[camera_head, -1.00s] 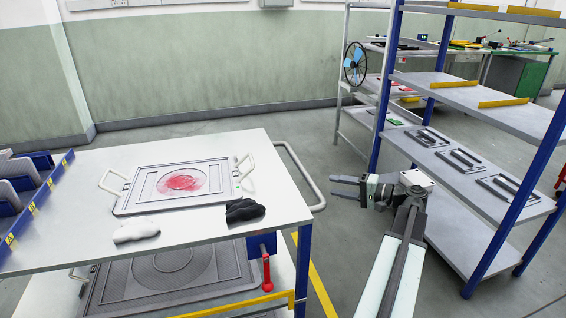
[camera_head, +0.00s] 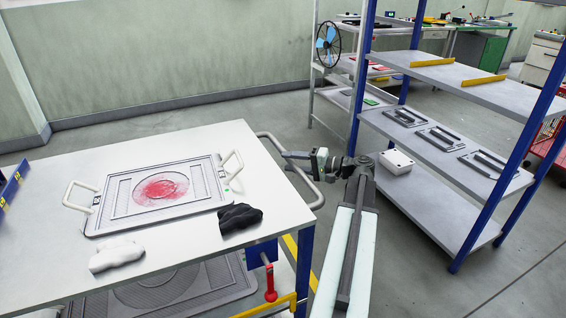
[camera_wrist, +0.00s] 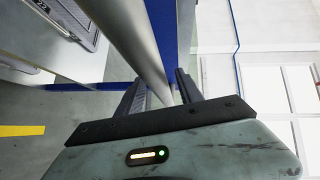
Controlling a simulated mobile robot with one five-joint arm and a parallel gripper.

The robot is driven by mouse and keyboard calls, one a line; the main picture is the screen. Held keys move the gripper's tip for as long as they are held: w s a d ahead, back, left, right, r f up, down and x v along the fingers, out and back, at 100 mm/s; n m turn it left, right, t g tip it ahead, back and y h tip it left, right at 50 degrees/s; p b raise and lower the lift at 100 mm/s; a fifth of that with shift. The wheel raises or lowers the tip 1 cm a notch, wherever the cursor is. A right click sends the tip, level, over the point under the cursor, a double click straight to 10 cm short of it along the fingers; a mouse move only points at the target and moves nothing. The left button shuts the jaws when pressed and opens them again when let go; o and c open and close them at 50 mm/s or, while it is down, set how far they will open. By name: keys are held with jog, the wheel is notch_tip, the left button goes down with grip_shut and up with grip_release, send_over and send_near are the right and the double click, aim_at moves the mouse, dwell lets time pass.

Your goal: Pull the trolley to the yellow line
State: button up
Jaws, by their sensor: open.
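The trolley has a white top (camera_head: 60,178), blue legs and a grey tubular handle (camera_head: 315,196) on its right side. My gripper (camera_head: 290,158) is open at the handle, its fingers reaching over the tube near the far end. In the wrist view the handle tube (camera_wrist: 138,45) runs down between the two open fingers (camera_wrist: 162,92). Whether either finger touches it I cannot tell. A yellow line shows on the floor beside the trolley's right leg (camera_head: 292,248) and in the wrist view (camera_wrist: 22,130). The trolley hides part of it.
On the trolley lie a framed tray with a red patch (camera_head: 100,212), a white cloth (camera_head: 115,255) and a black glove-like item (camera_head: 240,217). A red-handled lever (camera_head: 270,285) hangs below. A blue-posted shelf (camera_head: 450,205) stands close on the right. Open floor lies at bottom right.

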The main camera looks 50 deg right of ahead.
jog(key=x, duration=0.3)
grip_shut()
dwell(1.5)
